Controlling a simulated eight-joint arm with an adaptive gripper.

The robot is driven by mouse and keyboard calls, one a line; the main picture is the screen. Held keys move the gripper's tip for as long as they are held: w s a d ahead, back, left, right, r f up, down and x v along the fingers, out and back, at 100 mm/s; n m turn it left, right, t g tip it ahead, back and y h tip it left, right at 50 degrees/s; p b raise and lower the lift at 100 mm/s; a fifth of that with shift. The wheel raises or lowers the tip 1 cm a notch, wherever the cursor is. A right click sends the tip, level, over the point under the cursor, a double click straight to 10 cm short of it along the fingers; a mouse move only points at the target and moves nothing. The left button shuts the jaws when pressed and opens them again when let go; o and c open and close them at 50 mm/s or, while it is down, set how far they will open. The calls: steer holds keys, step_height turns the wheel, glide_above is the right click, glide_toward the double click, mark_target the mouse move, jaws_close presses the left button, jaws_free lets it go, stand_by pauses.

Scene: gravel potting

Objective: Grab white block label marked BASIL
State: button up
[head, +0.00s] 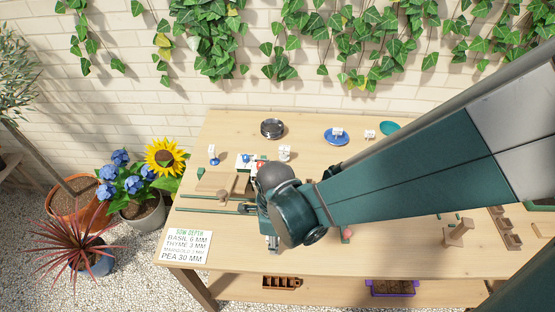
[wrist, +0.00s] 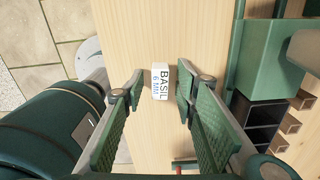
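The white block label (wrist: 160,82) reads BASIL 6 MM in the wrist view. It is near the edge of the wooden table, between and just beyond the fingertips. My gripper (wrist: 158,84) is open, with green ridged fingers on either side of the block. A small gap shows on each side, so neither finger appears to touch it. In the head view my gripper (head: 270,243) points down over the front left of the table. The BASIL block cannot be made out there.
A sow-depth card (head: 187,246) lies at the table's front left corner. Other white blocks stand at the back, one (head: 285,153) near the middle and one on a blue saucer (head: 336,137). A dark round dish (head: 272,128) is behind. A green box (wrist: 268,62) stands right of my fingers.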

steer(key=c, duration=0.8)
steer(key=shift+r, duration=0.1)
steer(key=shift+r+p, duration=1.45)
steer(key=shift+r, duration=3.5)
